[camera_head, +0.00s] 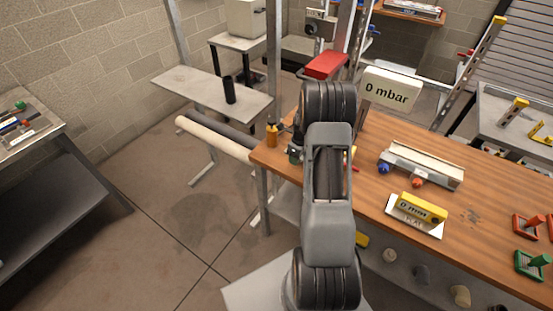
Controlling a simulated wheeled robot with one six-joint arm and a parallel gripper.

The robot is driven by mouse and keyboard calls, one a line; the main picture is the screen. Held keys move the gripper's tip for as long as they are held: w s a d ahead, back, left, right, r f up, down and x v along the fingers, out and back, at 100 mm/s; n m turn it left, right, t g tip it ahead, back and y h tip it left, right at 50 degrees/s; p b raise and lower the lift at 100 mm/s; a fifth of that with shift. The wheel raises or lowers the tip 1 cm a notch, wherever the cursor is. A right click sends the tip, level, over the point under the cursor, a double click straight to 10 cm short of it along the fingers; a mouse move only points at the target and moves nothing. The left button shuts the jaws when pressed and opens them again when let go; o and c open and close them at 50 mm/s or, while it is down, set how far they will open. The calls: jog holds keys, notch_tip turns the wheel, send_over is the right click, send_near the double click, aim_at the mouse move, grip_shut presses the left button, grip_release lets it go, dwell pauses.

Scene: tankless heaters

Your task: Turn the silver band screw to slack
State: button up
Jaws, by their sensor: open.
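I cannot make out a silver band screw in the head view. My own grey arm stands upright in the middle of the picture and covers part of the wooden workbench (385,189). My gripper does not show; the arm hides the area behind it. Small dark parts (295,152) and an orange bottle-like item (272,135) are at the bench's left end, beside my arm. They are too small to tell whether a band or screw is among them.
A white heater-like unit (425,164), a yellow gauge (422,208) and a "0 mbar" sign (391,88) are on the bench right of my arm. Red and green stands (529,262) are at far right. A cream pipe (210,138) projects left. The left floor is open.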

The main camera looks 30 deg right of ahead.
jog(key=t+b, duration=0.1)
jog(key=b, duration=0.1)
jog(key=f+t+y+b, duration=0.1)
jog(key=b, duration=0.2)
jog(key=shift+s+d, duration=0.1)
jog(key=shift+s, duration=0.05)
jog(key=t+y+b, duration=0.1)
jog(key=b, duration=0.4)
jog(key=t+b, duration=0.2)
jog(key=b, duration=0.4)
jog(key=t+y+b, duration=0.1)
jog(key=b, duration=0.4)
jog(key=shift+s+d+r+t+y+b, duration=0.1)
jog(key=shift+s+t+y+b, duration=0.2)
jog(key=shift+t, duration=0.1)
jog(key=w+a+r+p+v, duration=0.1)
jog(key=p+v, duration=0.2)
jog(key=v, duration=1.2)
jog(key=s+a+r+n+g+h+p, duration=0.1)
jog(key=a+r+n+p, duration=0.4)
jog(key=a+n, duration=0.5)
jog(key=s+a+r+n+g+h+p, duration=0.1)
jog(key=s+a+r+n+p, duration=0.3)
jog(key=a+n+p, duration=0.5)
jog(key=a+r+n+g, duration=0.1)
jog(key=a+r+n, duration=0.1)
jog(key=a, duration=0.1)
jog(key=shift+s+a+r+g+h, duration=0.2)
jog(key=shift+s+a+g+h, duration=0.1)
jog(key=shift+s+h, duration=0.1)
